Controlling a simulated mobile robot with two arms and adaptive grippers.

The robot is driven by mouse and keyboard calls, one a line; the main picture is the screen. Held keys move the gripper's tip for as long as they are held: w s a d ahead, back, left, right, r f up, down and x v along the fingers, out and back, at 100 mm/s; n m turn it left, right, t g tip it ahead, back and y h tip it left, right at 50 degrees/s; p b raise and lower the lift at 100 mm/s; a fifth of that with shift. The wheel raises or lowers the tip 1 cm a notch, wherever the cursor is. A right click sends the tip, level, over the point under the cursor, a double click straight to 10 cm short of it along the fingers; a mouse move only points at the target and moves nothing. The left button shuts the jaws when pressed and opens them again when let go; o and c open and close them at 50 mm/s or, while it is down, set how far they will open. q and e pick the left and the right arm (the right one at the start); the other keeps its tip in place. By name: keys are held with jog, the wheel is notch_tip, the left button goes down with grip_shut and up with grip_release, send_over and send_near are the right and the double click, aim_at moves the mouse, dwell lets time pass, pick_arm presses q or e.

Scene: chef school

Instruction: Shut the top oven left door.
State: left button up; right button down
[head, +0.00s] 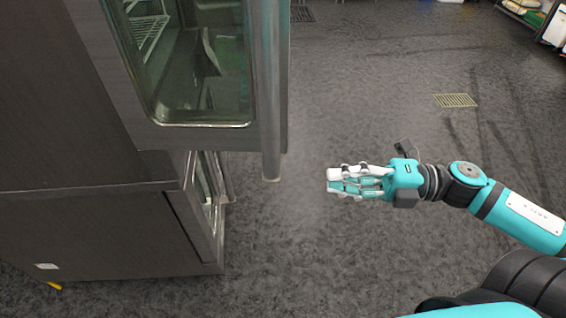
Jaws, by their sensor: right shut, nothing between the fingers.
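The top oven door (190,137) is at the upper left, with a metal frame, a large glass pane (225,85) and a long vertical handle (270,100) on its right edge. It juts out at a different angle from the lower oven door (208,190) and looks open; how wide I cannot tell. My right gripper (329,180) is shut and empty, pointing left, to the right of and below the handle's lower end, apart from it in the picture. My left gripper is not in view.
The oven's dark side panel (60,100) fills the left. The lower unit (100,235) stands below it. Grey floor (370,90) is open to the right, with a floor drain (455,100). A shelf with goods (530,12) is at the far top right.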

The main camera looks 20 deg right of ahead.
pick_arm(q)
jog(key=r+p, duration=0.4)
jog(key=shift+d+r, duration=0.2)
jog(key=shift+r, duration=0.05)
pick_arm(e)
jog(key=w+a, duration=0.7)
jog(key=w, duration=0.1)
jog(key=shift+w+a, duration=0.15)
jog(key=shift+w, duration=0.2)
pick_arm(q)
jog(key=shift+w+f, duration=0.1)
pick_arm(e)
jog(key=shift+f, duration=0.1)
